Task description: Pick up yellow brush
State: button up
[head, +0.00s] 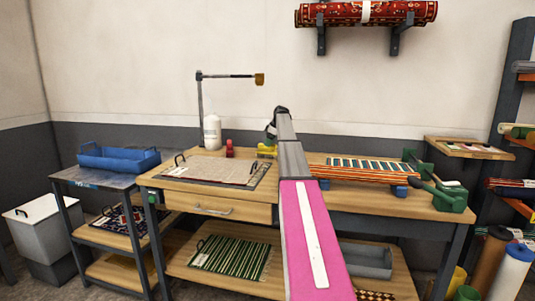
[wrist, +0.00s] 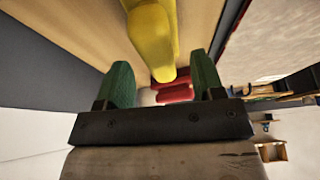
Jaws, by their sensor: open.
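The yellow brush (head: 265,151) lies on the wooden workbench (head: 235,211) near its back edge, just left of my arm in the head view. My arm hides part of it there. In the wrist view the yellow brush (wrist: 153,38) reaches down from the top edge, and its near end appears between the fingers. My gripper (wrist: 162,75) is open, with one green fingertip on each side of the brush and nothing clasped. In the head view the gripper is mostly hidden behind the arm's far end.
A red item (head: 230,148) and a white bottle (head: 212,130) stand left of the brush. A lamp-like arm (head: 230,76) rises behind. A tray with a beige rug (head: 217,170) lies in front, and a striped rug (head: 362,175) lies to the right.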

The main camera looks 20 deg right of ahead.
aim_at(267, 151)
jog(key=shift+x, duration=1.4)
jog(key=shift+f, duration=0.25)
jog(key=c, duration=0.8)
